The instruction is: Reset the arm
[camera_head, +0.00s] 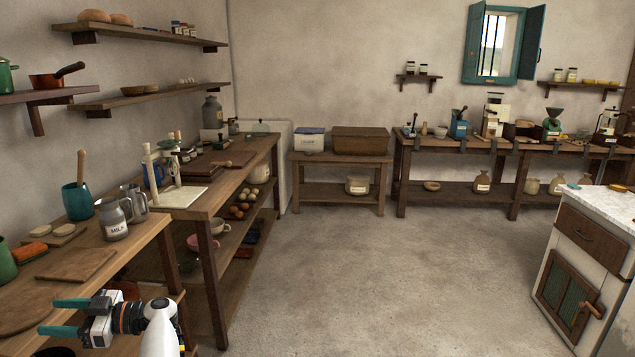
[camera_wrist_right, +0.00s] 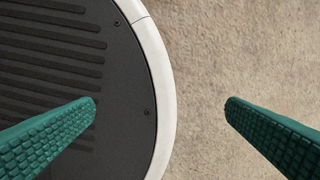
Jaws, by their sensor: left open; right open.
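My left gripper (camera_head: 62,317) is at the lower left of the head view, in front of the near wooden counter. Its two green fingers point left, spread apart with nothing between them. My right gripper (camera_wrist_right: 162,105) shows only in the right wrist view. Its two green fingers are wide apart and empty. Below them are my round base with its pale rim, and the bare floor (camera_wrist_right: 235,50). The right arm is not in the head view.
The near counter (camera_head: 150,238) holds a milk jug (camera_head: 113,222), a teal crock (camera_head: 77,202) and a cutting board (camera_head: 76,262), close to my left gripper. A white cabinet (camera_head: 590,225) stands at the right. The floor (camera_head: 380,275) between is clear.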

